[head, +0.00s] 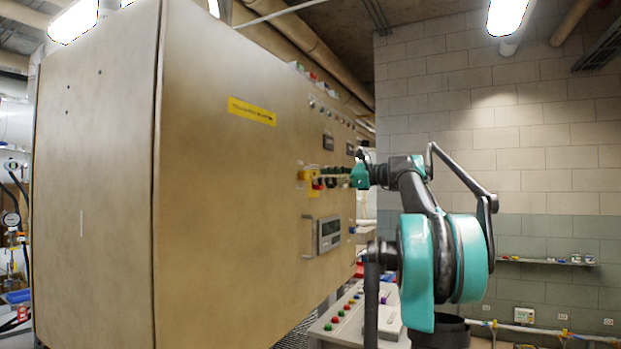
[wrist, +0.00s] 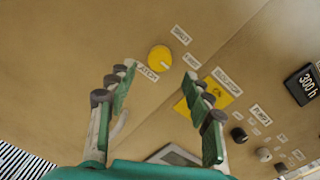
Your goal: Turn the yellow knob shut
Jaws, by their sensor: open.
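The round yellow knob (wrist: 159,58) sits on the tan cabinet face in the wrist view. A short pale mark on it appears to point to the lower right. A label reading SHUT (wrist: 181,35) is at its upper right, another label (wrist: 191,61) is to its right, and a LATCH label (wrist: 146,71) is at its lower left. My gripper (wrist: 160,78) is open, its fingers on either side below the knob, with nothing between them. In the head view my gripper (head: 361,176) is beside the cabinet's control face.
A yellow plate (wrist: 222,91) is partly hidden behind the right finger. Dark knobs (wrist: 238,134) and a 300 h display (wrist: 302,84) are farther right. In the head view, a handled meter (head: 329,234) sits low on the cabinet (head: 220,200), above a button console (head: 345,318).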

